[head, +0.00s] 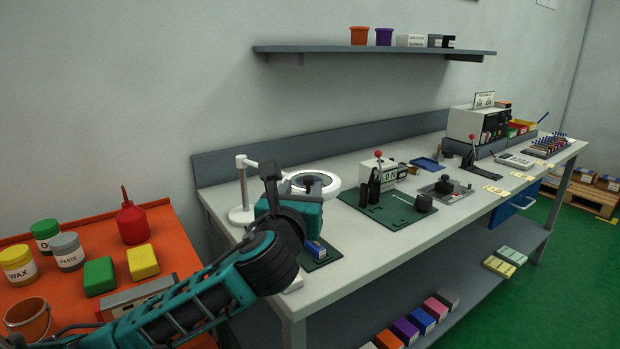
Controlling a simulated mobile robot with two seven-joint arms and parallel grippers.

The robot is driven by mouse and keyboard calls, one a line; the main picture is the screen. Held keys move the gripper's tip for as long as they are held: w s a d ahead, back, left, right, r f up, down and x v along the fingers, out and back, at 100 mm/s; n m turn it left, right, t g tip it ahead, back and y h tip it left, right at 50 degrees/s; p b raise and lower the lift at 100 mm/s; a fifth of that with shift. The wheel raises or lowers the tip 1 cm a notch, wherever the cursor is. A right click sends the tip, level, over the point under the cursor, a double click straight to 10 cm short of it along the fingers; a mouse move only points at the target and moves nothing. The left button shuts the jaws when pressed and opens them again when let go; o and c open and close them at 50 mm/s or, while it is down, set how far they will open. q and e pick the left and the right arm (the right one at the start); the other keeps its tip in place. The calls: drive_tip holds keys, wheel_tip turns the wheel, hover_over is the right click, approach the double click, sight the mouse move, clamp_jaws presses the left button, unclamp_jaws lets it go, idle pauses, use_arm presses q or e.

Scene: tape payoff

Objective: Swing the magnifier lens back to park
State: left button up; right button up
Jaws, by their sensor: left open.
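The magnifier has a round lens in a white ring (332,190) on a white post with a round base (240,214) at the near left end of the bench. The ring is held out to the right of the post, above the bench top. My left gripper (292,188) is open and reaches in from the lower left. It is in front of the ring's left part and hides some of it and of the magnifier's arm. I cannot tell whether its fingers touch the ring. My right gripper is not in view.
A dark green mat (318,264) with a small blue block (316,249) lies below the lens. An orange table (160,222) with jars, sponges and a red bottle (132,222) stands left.

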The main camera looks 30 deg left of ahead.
sight(307, 180)
use_arm(q)
drive_tip(key=x, duration=0.6)
drive_tip(key=shift+w, duration=0.3)
drive_tip(key=shift+c, duration=0.5)
clamp_jaws()
